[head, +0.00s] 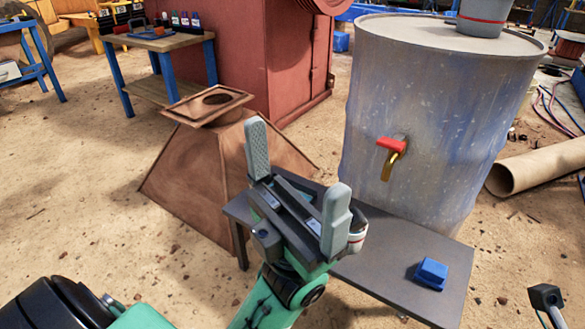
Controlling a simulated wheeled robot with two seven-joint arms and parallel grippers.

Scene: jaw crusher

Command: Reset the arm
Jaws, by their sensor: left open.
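My left gripper (298,180) is in the middle of the head view, raised above the small grey table (415,300). Its two grey fingers stand well apart and point up, with nothing between them. Its green arm (270,300) comes in from the lower left.
A blue block (431,274) lies on the grey table. Behind it stands a large metal drum (440,110) with a red-handled brass tap (392,155). A rusty hopper (190,175) stands left of my gripper. A wooden workbench (160,42) is at upper left. Sandy floor (70,190) at left is clear.

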